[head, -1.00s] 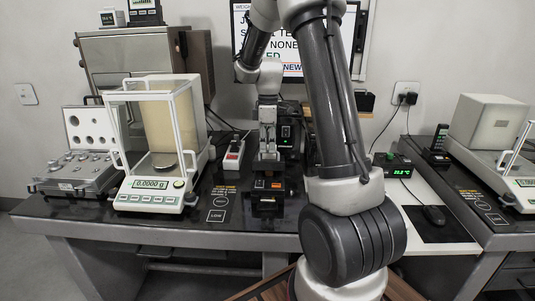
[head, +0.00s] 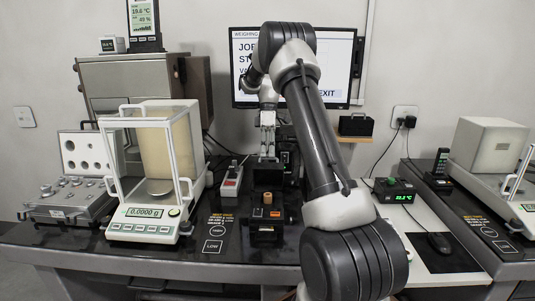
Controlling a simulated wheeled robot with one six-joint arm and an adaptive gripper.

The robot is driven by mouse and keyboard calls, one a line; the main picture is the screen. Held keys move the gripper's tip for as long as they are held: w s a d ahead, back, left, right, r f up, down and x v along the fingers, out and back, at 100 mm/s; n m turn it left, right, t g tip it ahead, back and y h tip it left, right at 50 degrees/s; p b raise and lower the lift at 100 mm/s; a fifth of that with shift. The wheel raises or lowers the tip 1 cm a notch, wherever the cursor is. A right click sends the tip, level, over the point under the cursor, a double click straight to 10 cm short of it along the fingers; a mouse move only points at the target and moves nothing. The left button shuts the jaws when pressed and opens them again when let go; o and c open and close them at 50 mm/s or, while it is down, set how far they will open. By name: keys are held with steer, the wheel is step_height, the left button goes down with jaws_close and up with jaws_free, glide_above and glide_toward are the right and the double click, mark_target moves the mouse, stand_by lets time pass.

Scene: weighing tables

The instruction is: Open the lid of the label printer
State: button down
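The label printer (head: 267,225) is a small black box on the dark table, in the middle of the head view. A tan roll (head: 267,198) shows in its top, with an orange patch just below it. A dark panel (head: 267,178) stands up behind the roll and looks like the raised lid. My gripper (head: 267,156) points down above and behind the printer, its fingertips close to the top of this panel. The fingers look near each other, but their gap is too small to judge. Whether they touch the panel is unclear.
A glass-walled balance (head: 143,213) stands left of the printer, with a red-and-white switch box (head: 231,181) between them. A monitor (head: 345,75) is behind.

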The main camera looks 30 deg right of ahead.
steer(key=shift+w+d+f, duration=0.15)
steer(key=shift+d+f, duration=0.05)
steer(key=shift+f, duration=0.55)
steer(key=c, duration=1.6)
jaws_free()
steer(key=shift+o, duration=0.2)
steer(key=shift+w, duration=0.1)
steer(key=v, duration=1.2)
steer(key=shift+w+r, duration=0.2)
steer(key=shift+d, duration=0.1)
steer(key=shift+c, duration=0.3)
